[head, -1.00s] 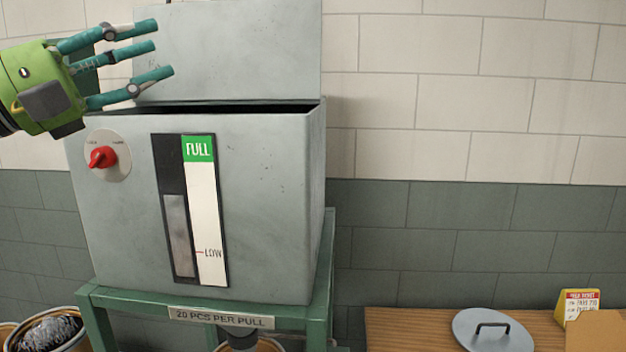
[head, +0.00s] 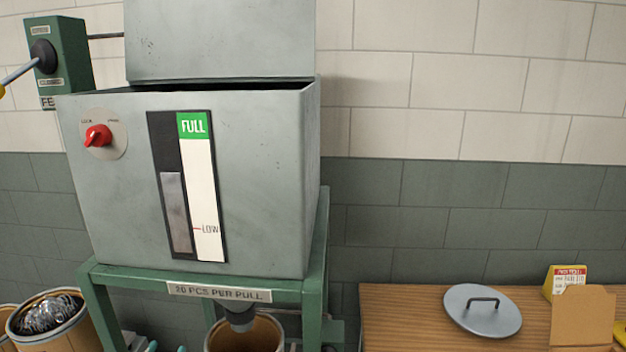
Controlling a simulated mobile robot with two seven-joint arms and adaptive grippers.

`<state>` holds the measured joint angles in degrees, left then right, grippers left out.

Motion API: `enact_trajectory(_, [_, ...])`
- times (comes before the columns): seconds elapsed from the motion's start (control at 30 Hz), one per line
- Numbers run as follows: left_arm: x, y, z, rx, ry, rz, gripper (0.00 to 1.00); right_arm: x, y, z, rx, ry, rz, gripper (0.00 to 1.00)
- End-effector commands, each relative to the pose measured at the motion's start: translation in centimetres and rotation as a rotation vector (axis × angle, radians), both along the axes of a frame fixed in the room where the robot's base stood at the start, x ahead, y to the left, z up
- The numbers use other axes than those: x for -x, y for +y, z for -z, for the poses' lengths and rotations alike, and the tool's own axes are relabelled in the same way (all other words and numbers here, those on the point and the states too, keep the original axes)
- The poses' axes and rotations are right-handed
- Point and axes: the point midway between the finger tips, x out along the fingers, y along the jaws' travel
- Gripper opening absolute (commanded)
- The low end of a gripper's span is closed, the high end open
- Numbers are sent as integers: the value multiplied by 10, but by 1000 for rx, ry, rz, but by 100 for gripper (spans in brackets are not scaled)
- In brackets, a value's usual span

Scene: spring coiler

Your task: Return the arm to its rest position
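Neither of my grippers nor any arm link clearly shows in the head view now. The grey hopper machine (head: 265,190) stands on a green stand (head: 312,260), and its lid (head: 220,40) is raised at the back. A red knob (head: 97,136) sits on the round dial at the front's upper left. The level gauge (head: 206,190) is marked FULL at the top and LOW near the bottom, and the grey level beside it reaches about midway.
A green box (head: 62,55) with a lever stands behind left. A bin of shiny metal pieces (head: 50,318) is at lower left; another bin (head: 245,335) sits under the spout. A wooden table (head: 410,315) at right holds a round lid (head: 482,310), a yellow sign and a cardboard box.

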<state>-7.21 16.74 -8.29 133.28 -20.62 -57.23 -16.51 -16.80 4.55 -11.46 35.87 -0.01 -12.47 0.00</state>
Motion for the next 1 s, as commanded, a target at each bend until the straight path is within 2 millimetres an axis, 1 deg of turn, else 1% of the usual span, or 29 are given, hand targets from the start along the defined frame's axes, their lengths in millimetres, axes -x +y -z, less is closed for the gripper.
enact_trajectory(0.03, [23,-5,35,95,111,-26,44,1,0,0,0,1,0,40])
enact_trajectory(0.07, [36,-8,53,148,171,-42,44,1,0,0,0,1,0,40])
enact_trajectory(0.1, [54,-12,74,212,249,-66,44,1,0,0,0,2,0,40])
enact_trajectory(0.17, [80,-20,100,296,352,-99,44,2,0,0,1,3,0,40])
enact_trajectory(0.2, [97,-24,115,342,416,-119,44,2,0,0,1,4,0,40])
enact_trajectory(0.3, [135,-35,142,439,552,-168,44,5,-1,0,1,9,0,40])
enact_trajectory(0.4, [170,-46,162,515,669,-212,44,8,-1,1,2,15,0,40])
enact_trajectory(0.47, [191,-52,171,556,735,-238,44,10,-1,1,2,18,0,40])
enact_trajectory(0.5, [204,-57,176,581,779,-254,44,11,-1,1,2,19,0,40])
enact_trajectory(0.57, [224,-63,183,616,842,-280,44,11,-1,1,2,20,0,40])
enact_trajectory(0.6, [238,-67,186,639,884,-297,44,11,-1,1,2,20,0,40])
enact_trajectory(0.63, [241,-69,193,648,901,-306,44,11,-1,3,2,20,0,40])
enact_trajectory(0.7, [233,-68,219,639,902,-305,44,11,-1,9,2,19,0,40])
enact_trajectory(0.77, [230,-68,238,636,907,-306,44,11,-1,12,2,19,0,40])
enact_trajectory(0.87, [227,-69,271,633,919,-309,44,11,-1,18,2,20,0,40])
enact_trajectory(0.97, [226,-70,310,629,933,-311,44,11,-1,25,2,19,0,40])
enact_trajectory(1.0, [227,-70,328,627,940,-313,44,11,-1,28,2,19,0,40])
